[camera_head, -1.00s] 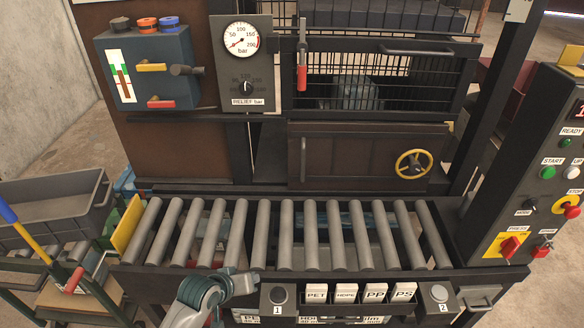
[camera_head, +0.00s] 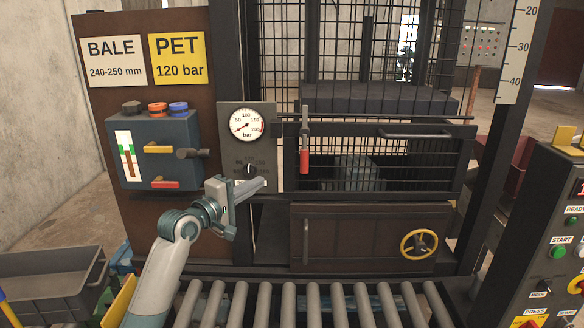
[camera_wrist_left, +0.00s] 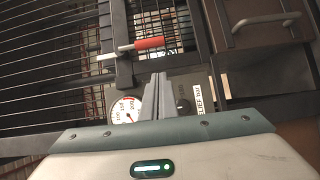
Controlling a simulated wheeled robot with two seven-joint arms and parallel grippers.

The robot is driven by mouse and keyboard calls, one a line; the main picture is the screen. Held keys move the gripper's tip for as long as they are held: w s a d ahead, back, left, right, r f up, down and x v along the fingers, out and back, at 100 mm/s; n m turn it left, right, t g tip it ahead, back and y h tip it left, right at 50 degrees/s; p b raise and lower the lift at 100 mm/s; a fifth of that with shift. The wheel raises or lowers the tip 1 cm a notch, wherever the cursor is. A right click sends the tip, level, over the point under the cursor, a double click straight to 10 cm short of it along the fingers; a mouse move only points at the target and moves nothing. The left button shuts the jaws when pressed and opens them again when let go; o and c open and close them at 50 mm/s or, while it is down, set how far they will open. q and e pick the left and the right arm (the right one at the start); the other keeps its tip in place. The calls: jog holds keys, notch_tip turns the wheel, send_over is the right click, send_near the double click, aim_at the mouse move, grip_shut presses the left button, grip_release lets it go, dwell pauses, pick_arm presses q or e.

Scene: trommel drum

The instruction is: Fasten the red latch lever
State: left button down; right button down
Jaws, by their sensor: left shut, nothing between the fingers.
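The red latch lever (camera_head: 304,160) hangs upright at the left edge of the barred gate (camera_head: 385,160), its red grip at the lower end of a grey bar. It also shows in the left wrist view (camera_wrist_left: 149,43), above the fingertips and apart from them. My left gripper (camera_head: 263,184) is shut and empty, in front of the relief knob panel, to the left of and a little below the red grip. Its closed fingers show in the left wrist view (camera_wrist_left: 157,78). My right gripper is not in view.
A pressure gauge (camera_head: 246,124) sits above the relief knob (camera_head: 249,170), close to my left gripper. A blue-grey valve box (camera_head: 155,150) with coloured levers stands at the left. Below are a door with a yellow handwheel (camera_head: 419,245) and a roller conveyor (camera_head: 290,303).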

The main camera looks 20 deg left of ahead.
aim_at(304, 151)
pick_arm(q)
jog(key=shift+w+a+r, duration=0.1)
jog(key=shift+a+r, duration=0.05)
jog(key=shift+r, duration=0.55)
jog(key=shift+w, duration=0.15)
jog(key=d+p+x, duration=0.1)
jog(key=p+x, duration=0.1)
jog(key=x, duration=0.2)
jog(key=p+x, duration=0.2)
jog(key=x, duration=0.2)
jog(key=s+d+p+x, duration=0.1)
jog(key=p+x, duration=0.1)
jog(key=x, duration=0.2)
jog(key=shift+w+d, duration=0.35)
jog(key=shift+d, duration=0.1)
